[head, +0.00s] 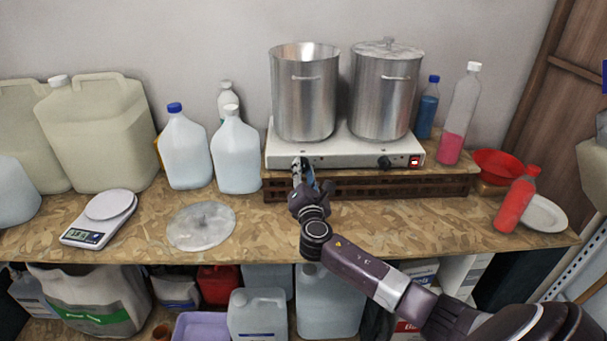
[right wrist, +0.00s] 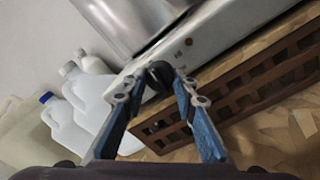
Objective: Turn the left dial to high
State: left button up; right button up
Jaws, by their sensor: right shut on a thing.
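The white double hot plate (head: 345,157) stands on a brown slatted crate on the workbench. Its left dial is hidden by my right gripper (head: 303,172) in the head view. In the right wrist view the black left dial (right wrist: 160,73) sits between the fingertips of my right gripper (right wrist: 161,87), which is shut on it. The dial's setting cannot be read. The black right dial (head: 384,162) is in plain view beside a lit red switch (head: 415,161). My left gripper is not in view.
An open steel pot (head: 304,100) and a lidded steel pot (head: 382,98) stand on the hot plate. White jugs (head: 238,158) are at left, and a loose lid (head: 201,226) lies on the bench. Bottles and a red bowl (head: 499,163) are at right. The bench front centre is clear.

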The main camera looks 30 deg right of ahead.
jog(key=shift+f+m+h+b, duration=0.1)
jog(key=shift+m+h+b, duration=0.1)
jog(key=shift+m+b, duration=2.75)
jog(key=shift+f+m+h+b, duration=0.1)
jog(key=shift+m+h+b, duration=0.1)
jog(key=shift+m+b, duration=2.7)
jog(key=shift+m+p, duration=0.5)
jog(key=shift+m, duration=0.15)
jog(key=o, duration=1.2)
jog(key=shift+r, duration=0.1)
jog(key=shift+c, duration=0.2)
